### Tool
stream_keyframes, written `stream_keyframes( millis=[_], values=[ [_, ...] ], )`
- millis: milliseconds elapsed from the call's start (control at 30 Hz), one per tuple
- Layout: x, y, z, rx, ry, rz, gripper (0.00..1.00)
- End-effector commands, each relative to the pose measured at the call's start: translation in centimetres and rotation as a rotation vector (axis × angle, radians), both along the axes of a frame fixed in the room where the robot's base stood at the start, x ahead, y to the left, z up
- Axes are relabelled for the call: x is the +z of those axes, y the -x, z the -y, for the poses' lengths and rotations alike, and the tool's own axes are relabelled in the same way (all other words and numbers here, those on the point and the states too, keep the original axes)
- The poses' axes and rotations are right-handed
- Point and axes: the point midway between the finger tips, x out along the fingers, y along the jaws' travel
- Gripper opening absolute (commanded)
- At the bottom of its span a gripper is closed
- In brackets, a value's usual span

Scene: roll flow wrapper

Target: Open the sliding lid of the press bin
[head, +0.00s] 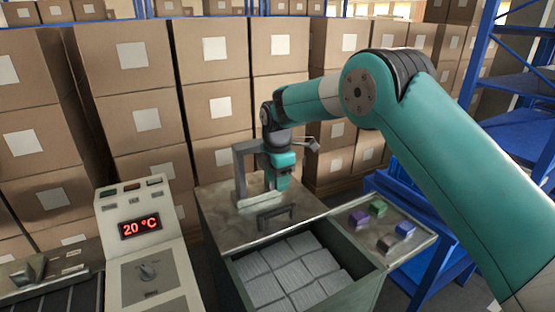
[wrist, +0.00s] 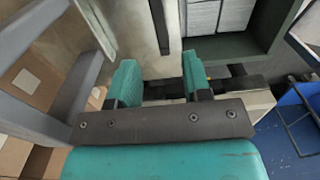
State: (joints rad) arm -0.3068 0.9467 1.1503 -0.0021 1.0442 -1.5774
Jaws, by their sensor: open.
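The press bin (head: 365,286) stands in front of me, its front part open and showing stacked pale grey sheets (head: 290,270). Its flat metal lid (head: 225,229) covers the back part and carries a dark bar handle (head: 277,212) near its front edge. My gripper (head: 283,187) points down over the back part of the lid, behind the handle and apart from it. In the wrist view my gripper (wrist: 160,82) is open, with nothing seen between its two teal fingers. A dark bar, probably the handle (wrist: 160,25), shows beyond the fingers.
A grey bracket (head: 239,165) stands just left of my gripper. A control panel (head: 140,228) reading 20 °C is at left. A side shelf (head: 385,248) holds purple, green and blue blocks. Stacked cartons (head: 215,100) close off the back; blue racking (head: 500,85) is at right.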

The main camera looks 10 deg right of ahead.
Motion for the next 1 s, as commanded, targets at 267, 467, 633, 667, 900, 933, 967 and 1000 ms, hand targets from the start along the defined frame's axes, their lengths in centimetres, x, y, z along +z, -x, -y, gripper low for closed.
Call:
stream_keyframes(
  millis=[267, 467, 633, 667, 900, 933, 967, 1000],
  values=[
    [5.8, 0.0, 0.0, 0.001, -0.002, 0.002, 0.45],
    [7.3, 0.0, 0.0, 0.001, -0.001, 0.000, 0.45],
    [7.5, 0.0, 0.0, 0.001, -0.001, -0.001, 0.45],
    [7.5, 0.0, 0.0, 0.001, -0.001, -0.001, 0.45],
    [8.5, 0.8, 0.1, -0.034, -0.008, 0.004, 0.45],
    [8.9, 1.3, 0.2, -0.054, -0.011, 0.005, 0.45],
    [9.6, 1.9, 0.3, -0.081, -0.017, 0.008, 0.45],
    [10.6, 3.0, 0.4, -0.127, -0.027, 0.010, 0.45]
  ],
)
